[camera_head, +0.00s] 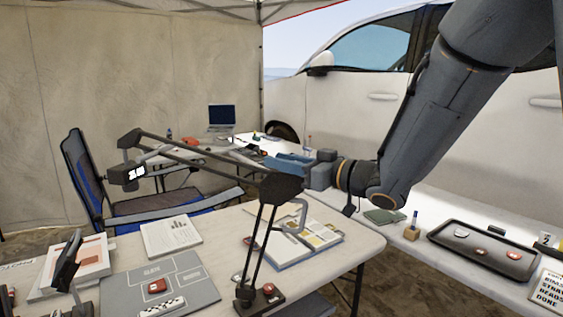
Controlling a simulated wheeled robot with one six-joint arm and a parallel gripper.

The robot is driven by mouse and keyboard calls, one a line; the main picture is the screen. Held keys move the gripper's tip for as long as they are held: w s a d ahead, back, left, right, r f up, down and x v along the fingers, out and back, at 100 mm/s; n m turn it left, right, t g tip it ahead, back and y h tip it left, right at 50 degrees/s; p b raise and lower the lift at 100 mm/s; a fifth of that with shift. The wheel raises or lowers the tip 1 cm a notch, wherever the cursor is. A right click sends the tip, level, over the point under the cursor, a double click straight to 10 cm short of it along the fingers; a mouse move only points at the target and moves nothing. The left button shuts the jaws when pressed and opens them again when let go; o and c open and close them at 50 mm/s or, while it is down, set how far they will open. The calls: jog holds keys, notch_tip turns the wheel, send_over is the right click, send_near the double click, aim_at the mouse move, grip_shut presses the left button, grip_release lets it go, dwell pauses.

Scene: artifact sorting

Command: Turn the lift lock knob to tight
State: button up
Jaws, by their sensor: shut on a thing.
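A black jointed stand (262,240) rises from a small base on the near table. Its long upper bar runs left from a black elbow joint (282,187) to a head with a small lit display (127,174). My gripper (312,176) comes in from the right and is at the right side of this elbow. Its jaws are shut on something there. The lift lock knob itself cannot be made out; the jaws appear to cover it at the elbow. Its setting, tight or loose, cannot be read.
The near table (337,258) holds an open book (305,240), a grey sorting mat (190,275) and papers. A black tray (482,250) is on the right table. A blue folding chair (95,190) stands behind the near table, and a white car (350,120) stands beyond.

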jog(key=shift+t, duration=0.3)
jog(key=m+t+h+b, duration=0.1)
jog(key=h, duration=0.1)
jog(key=m+t+h+b, duration=0.1)
jog(key=m+t+h, duration=0.1)
jog(key=w+d+m+t+h+b, duration=0.1)
jog(key=m+h, duration=0.1)
jog(key=shift+f, duration=0.15)
jog(key=d+m+h+p, duration=0.1)
jog(key=m+h+p, duration=0.1)
jog(key=m+h, duration=0.2)
jog(key=d+m+h+p, duration=0.1)
jog(key=m+h+p, duration=0.2)
jog(key=h, duration=0.5)
jog(key=d+m+h+p, duration=0.2)
jog(key=m+h+p, duration=0.1)
jog(key=m+h, duration=0.3)
jog(key=shift+s+d+r+g+h, duration=0.1)
jog(key=shift+r+g+h, duration=0.15)
jog(key=shift+g+h, duration=0.2)
jog(key=shift+d+h, duration=0.1)
jog(key=shift+h, duration=0.15)
jog(key=o, duration=1.1)
jog(key=shift+f, duration=0.1)
